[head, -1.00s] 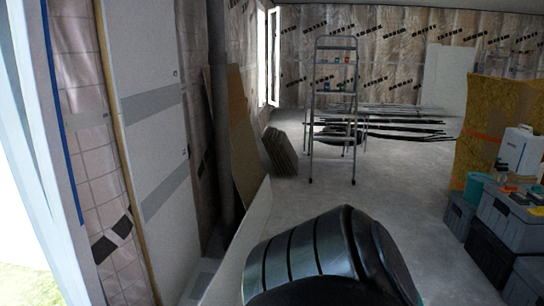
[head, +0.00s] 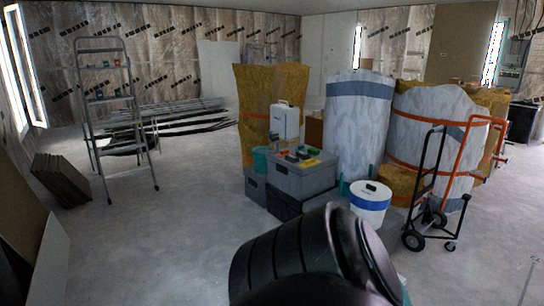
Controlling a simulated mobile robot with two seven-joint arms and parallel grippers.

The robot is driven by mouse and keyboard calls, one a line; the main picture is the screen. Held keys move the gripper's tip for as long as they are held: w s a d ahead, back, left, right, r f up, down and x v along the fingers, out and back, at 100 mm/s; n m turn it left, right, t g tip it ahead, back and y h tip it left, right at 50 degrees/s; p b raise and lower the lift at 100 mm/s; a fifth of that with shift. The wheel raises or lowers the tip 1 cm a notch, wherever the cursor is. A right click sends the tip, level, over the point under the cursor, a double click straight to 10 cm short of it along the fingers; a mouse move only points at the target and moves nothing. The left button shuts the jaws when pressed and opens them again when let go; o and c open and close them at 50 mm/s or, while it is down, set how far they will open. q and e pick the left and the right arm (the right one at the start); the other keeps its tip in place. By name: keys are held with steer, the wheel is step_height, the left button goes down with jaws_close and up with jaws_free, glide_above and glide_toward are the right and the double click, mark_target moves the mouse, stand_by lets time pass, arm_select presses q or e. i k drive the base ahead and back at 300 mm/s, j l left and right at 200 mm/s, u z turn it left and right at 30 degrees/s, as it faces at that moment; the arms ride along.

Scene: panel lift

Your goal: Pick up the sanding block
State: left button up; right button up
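I cannot single out the sanding block with certainty. Several small coloured items (head: 303,157) lie on top of the grey toolbox (head: 305,180), too small to tell apart. A small dark green item (head: 371,187) lies on the lid of the white bucket with a blue band (head: 369,206). A few small items (head: 117,92) also stand on the stepladder (head: 104,115) at the left. Neither gripper is in view. A black ribbed part of my own arm fills the bottom middle and hides the floor behind it.
An orange and black hand truck (head: 428,205) stands at the right. Wrapped insulation rolls (head: 355,130) stand behind the toolboxes. A white canister (head: 285,122) and a teal bucket (head: 261,160) are beside the items. Dark panels (head: 60,180) lean at the left. Floor between is clear.

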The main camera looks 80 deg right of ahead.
mark_target(304, 155)
steer(key=z, duration=2.85)
